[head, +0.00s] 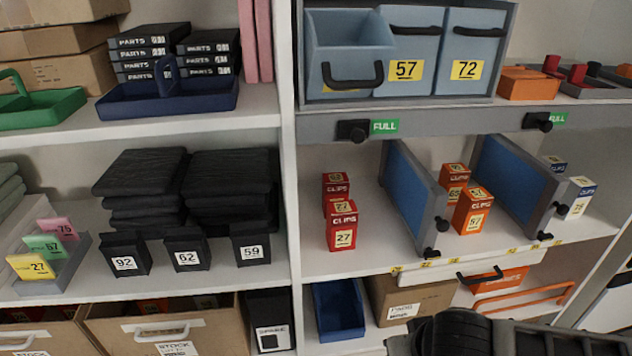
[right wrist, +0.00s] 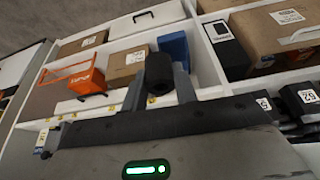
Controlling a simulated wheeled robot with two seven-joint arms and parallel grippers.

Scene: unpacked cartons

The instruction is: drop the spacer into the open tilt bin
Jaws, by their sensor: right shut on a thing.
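The open tilt bin (head: 348,50) is a blue-grey bin with a black handle, tipped forward at the left of the bin row on the upper right shelf. Its inside cannot be seen fully. The spacer (right wrist: 158,72) is a short black cylinder between the two grey fingers of my right gripper (right wrist: 160,93), which is shut on it. In the head view the dark round spacer (head: 452,333) shows at the bottom edge, in front of the lower shelf, well below and right of the open bin. My left gripper is in neither view.
Closed bins marked 57 (head: 407,45) and 72 (head: 470,52) stand beside the open bin. Below their shelf edge, blue dividers (head: 412,195) stand among red cartons (head: 342,225) and orange cartons (head: 473,210). A white upright (head: 288,130) separates the left shelves.

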